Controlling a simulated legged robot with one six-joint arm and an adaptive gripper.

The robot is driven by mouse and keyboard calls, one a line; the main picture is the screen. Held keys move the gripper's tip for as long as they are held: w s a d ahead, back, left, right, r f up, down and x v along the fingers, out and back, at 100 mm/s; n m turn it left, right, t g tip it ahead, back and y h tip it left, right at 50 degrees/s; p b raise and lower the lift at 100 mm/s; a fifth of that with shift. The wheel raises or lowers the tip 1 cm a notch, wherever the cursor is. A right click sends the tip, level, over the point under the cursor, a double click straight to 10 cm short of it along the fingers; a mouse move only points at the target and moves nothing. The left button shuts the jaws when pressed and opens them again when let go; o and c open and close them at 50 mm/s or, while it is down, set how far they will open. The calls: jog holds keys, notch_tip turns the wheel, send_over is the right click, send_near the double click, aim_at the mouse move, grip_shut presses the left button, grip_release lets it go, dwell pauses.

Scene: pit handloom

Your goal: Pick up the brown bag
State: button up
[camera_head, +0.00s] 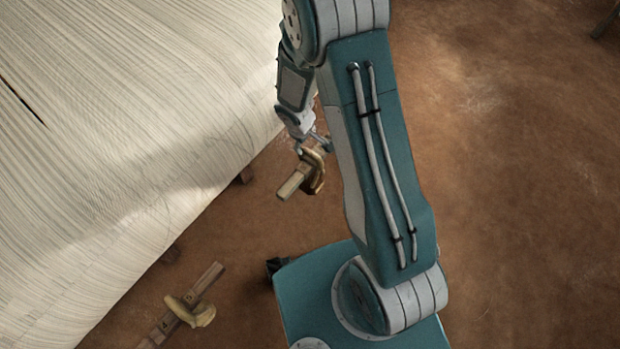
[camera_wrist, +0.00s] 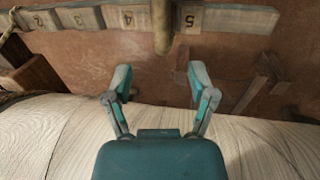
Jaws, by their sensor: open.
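No shape that I can clearly tell as a brown bag shows in either view. My gripper (camera_head: 314,143) is in the head view by the loom's right edge, just above a wooden bar (camera_head: 291,186) with a curved brown piece (camera_head: 316,182) on it. In the wrist view my gripper (camera_wrist: 162,82) is open, with nothing between its fingers. Ahead of them is a numbered wooden bar (camera_wrist: 235,19) with a rounded tan post (camera_wrist: 162,28) in front. I cannot tell whether the brown piece touches my gripper.
Pale striped cloth (camera_head: 130,110) fills the left of the head view. Another wooden bar (camera_head: 207,279) with a tan curved piece (camera_head: 190,309) is at the lower left. The brown floor (camera_head: 530,180) is open at the right. Wooden blocks (camera_wrist: 38,74) stand at the wrist view's left.

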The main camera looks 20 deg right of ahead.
aim_at(307, 151)
jog(key=f, duration=0.3)
jog(key=shift+w+d+f, duration=0.1)
jog(key=shift+w+f, duration=0.1)
jog(key=shift+w+d+f, duration=0.1)
jog(key=shift+d+f, duration=0.05)
jog(key=shift+f, duration=0.6)
jog(key=shift+w+d+f, duration=0.1)
jog(key=shift+w+f, duration=0.05)
jog(key=shift+f, duration=0.65)
jog(key=shift+w+d+f, duration=0.1)
jog(key=shift+d+f, duration=0.05)
jog(key=shift+f, duration=0.6)
grip_shut()
